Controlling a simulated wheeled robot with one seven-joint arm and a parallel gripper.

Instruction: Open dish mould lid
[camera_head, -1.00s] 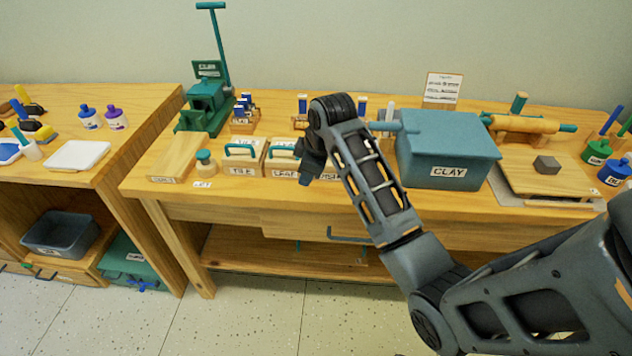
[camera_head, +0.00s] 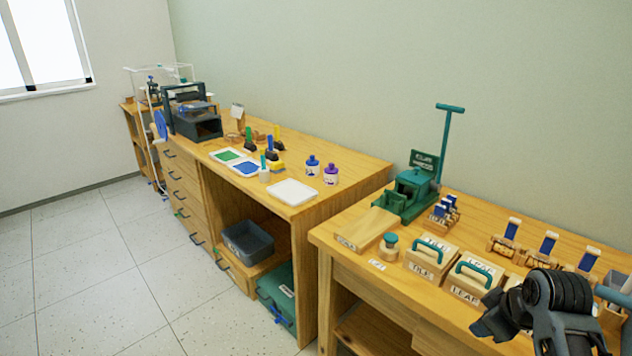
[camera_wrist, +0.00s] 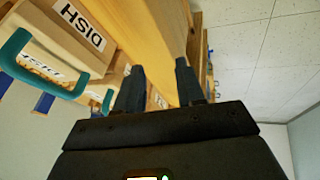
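The dish mould (camera_wrist: 104,43) is a pale wooden box at the upper left of the wrist view, seen upside down, with a DISH label on its front. Its lid (camera_wrist: 62,71) carries a teal handle (camera_wrist: 22,66) and another label. The lid appears closed. My gripper (camera_wrist: 158,84) has its two dark fingers apart, with nothing held between them. It is beside the mould and not touching the handle. In the head view my wrist covers the lower right, and I cannot make out the dish mould there.
The tile mould (camera_head: 431,258) and leaf mould (camera_head: 473,279) stand in a row on the wooden table (camera_head: 340,232). A green clay press (camera_head: 408,195) stands behind them. A second bench (camera_head: 352,172) with bottles and a white tray (camera_head: 292,192) is further left. The floor in front is clear.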

